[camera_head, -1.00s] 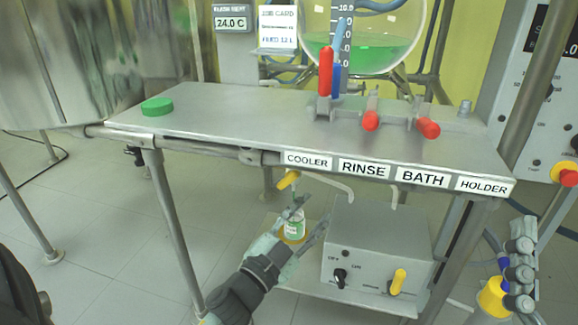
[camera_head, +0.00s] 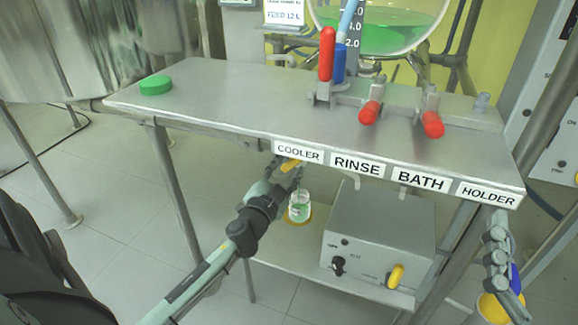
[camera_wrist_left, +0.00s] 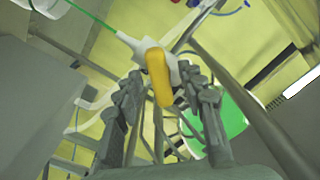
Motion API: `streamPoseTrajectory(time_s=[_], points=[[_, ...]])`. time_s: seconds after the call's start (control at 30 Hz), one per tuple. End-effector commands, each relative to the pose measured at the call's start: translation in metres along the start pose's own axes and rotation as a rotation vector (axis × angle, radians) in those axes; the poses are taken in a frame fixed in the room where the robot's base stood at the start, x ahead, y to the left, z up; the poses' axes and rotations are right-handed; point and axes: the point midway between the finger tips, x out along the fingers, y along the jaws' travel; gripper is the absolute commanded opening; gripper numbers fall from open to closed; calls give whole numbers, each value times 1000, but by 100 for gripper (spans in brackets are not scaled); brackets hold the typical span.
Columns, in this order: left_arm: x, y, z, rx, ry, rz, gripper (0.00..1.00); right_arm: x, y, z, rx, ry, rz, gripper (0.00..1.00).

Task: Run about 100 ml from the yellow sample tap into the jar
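The yellow sample tap (camera_head: 292,164) sits under the table's front edge, by the COOLER label. In the left wrist view its yellow handle (camera_wrist_left: 158,78) hangs from a white body between my open fingers, with gaps on both sides. My left gripper (camera_head: 288,172) is at the tap and partly hides it.
A grey control box (camera_head: 380,235) with a black knob and yellow switch stands right of the jar. Above, the steel table (camera_head: 240,115) carries a green lid (camera_head: 156,85) and red-handled valves (camera_head: 370,112). A table leg (camera_head: 172,190) stands left of the jar.

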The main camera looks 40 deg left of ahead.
Motion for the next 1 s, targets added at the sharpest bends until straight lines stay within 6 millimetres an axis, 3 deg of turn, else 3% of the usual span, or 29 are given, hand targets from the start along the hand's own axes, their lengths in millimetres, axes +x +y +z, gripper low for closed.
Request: streamPoseTrajectory(time_s=[0.3, 0.6, 1.0], points=[[3, 0, 0, -1, 1, 1, 38, 0, 0, 0, 1, -3, -1, 86], [3, 0, 0, -1, 1, 1, 1, 0, 0, 0, 0, -3, -1, 86], [3, 0, -1, 51, 1, 1, 0, 0, 0, 1, -1, -11, -2, 86]])
